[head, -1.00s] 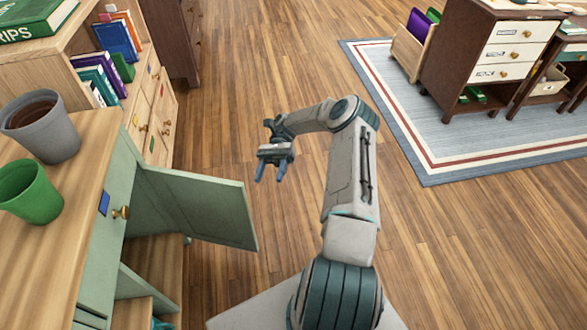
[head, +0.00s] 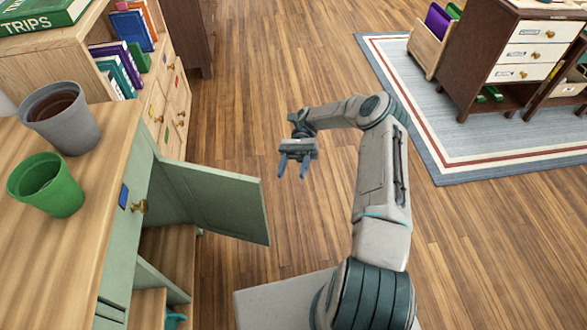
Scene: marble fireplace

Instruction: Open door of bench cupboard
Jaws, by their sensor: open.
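The bench cupboard (head: 118,290) is pale green with a wooden top, at the left of the head view. Its green door (head: 218,203) stands swung well out from the front, and part of the wooden interior (head: 168,250) shows below. A brass knob (head: 139,206) and a blue tag (head: 123,196) sit on the green front beside the opening. My gripper (head: 293,172) is open and empty, its fingers pointing down toward the floor. It is to the right of the door and apart from it.
A grey pot (head: 75,135) and a green pot (head: 50,190) stand on the bench top. A wooden bookshelf with drawers (head: 165,100) stands behind. A dark desk (head: 495,60) on a blue-grey rug (head: 465,145) is at the upper right. The wooden floor between is clear.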

